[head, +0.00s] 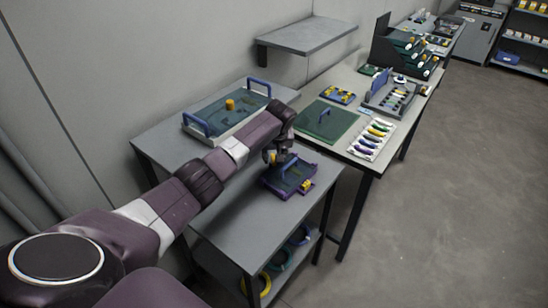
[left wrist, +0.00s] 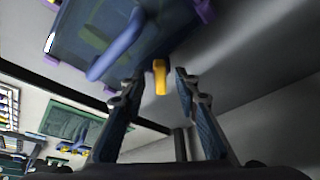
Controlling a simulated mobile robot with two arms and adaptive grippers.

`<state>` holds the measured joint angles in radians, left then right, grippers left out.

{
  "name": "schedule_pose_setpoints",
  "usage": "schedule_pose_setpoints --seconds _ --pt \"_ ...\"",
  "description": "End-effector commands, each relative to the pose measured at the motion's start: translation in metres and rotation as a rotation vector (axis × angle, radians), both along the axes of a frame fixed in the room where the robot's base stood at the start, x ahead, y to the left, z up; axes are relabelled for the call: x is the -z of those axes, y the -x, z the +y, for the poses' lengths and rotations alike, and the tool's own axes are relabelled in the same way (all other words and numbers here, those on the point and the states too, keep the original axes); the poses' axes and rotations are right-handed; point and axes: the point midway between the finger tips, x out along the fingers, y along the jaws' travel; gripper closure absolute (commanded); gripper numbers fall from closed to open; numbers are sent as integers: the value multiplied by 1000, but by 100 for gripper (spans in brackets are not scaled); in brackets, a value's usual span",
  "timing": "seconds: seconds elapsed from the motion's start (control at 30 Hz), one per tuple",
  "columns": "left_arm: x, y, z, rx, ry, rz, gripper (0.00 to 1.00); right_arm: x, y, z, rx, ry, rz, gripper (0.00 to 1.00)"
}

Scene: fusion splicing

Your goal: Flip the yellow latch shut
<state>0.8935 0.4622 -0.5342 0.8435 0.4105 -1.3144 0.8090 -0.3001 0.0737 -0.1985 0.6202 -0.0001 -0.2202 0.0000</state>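A small purple case (head: 268,184) with a dark lid and a blue handle (head: 290,164) sits on the near grey table. In the left wrist view its dark lid (left wrist: 75,35) and blue handle (left wrist: 118,48) fill the upper left. The yellow latch (left wrist: 160,77) sticks out from the case's edge. My left gripper (head: 271,158) is at the case's left end in the head view. In the left wrist view the gripper (left wrist: 154,88) is open, with the latch between its fingers. I cannot tell whether either finger touches it. My right gripper is not in view.
A larger tray (head: 216,128) with blue handles and a yellow knob stands behind my left arm. Coiled rings (head: 262,284) rest on the lower shelf. The near tabletop's front is clear.

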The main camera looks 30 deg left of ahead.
Motion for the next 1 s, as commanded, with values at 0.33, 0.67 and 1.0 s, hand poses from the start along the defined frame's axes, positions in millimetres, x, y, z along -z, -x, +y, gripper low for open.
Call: schedule_pose_setpoints --seconds 0.33,0.67,1.0 --pt "0 0 0 0 0 0 84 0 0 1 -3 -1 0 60" --pt "0 0 0 -1 0 0 100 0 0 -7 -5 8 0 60" --pt "0 -1 -2 -87 1 1 100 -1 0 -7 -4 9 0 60"
